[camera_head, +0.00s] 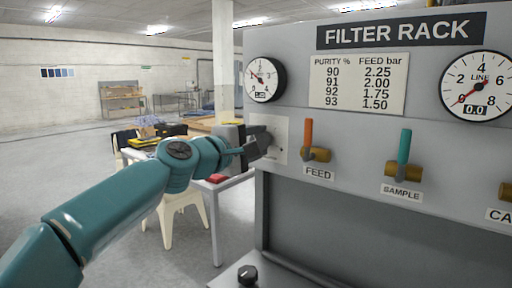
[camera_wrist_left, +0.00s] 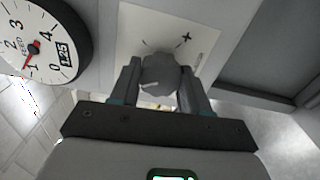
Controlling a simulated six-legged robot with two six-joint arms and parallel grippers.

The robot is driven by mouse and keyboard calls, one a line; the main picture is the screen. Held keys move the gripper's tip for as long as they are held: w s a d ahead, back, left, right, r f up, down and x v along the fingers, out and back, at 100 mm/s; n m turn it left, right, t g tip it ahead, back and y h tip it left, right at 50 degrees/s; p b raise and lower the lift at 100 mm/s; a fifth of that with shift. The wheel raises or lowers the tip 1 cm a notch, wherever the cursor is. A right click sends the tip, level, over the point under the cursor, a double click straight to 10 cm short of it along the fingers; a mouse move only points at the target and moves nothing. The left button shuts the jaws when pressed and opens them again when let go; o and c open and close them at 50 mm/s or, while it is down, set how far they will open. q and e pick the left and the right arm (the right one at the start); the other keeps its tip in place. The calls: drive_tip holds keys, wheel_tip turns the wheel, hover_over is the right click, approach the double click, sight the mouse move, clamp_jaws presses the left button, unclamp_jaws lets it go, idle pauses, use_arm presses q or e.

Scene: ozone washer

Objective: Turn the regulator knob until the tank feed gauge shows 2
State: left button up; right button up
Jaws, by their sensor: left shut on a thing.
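The feed gauge (camera_head: 264,79) is a round white dial with a black rim on the left of the panel. It also shows in the left wrist view (camera_wrist_left: 25,30), where its red needle points a little past 1 and its small display appears to read 1.25. The regulator knob (camera_wrist_left: 160,72) is grey and sits on a white plate with a plus mark. My left gripper (camera_wrist_left: 158,84) is shut on the knob, one finger on each side. In the head view the gripper (camera_head: 256,142) mostly hides the knob.
The panel carries an orange FEED lever (camera_head: 308,133), a teal SAMPLE lever (camera_head: 404,147) and a LINE gauge (camera_head: 478,86) showing 0.0. A purity chart (camera_head: 358,82) lists feed values. A table with items stands behind my left arm.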

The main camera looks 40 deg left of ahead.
use_arm(q)
drive_tip(key=shift+d+f+m, duration=0.15)
drive_tip(key=shift+m, duration=0.65)
drive_tip(key=shift+b, duration=0.3)
drive_tip(key=o, duration=0.7)
drive_tip(key=shift+f, duration=0.1)
drive_tip(key=o, duration=0.4)
drive_tip(key=shift+s, duration=0.15)
drive_tip(key=shift+c, duration=0.2)
drive_tip(key=s+a+b, duration=0.1)
drive_tip(key=s+b, duration=0.3)
drive_tip(key=s, duration=1.2)
drive_tip(key=shift+s+r, duration=0.15)
drive_tip(key=shift+r, duration=0.05)
drive_tip(key=shift+a, duration=0.1)
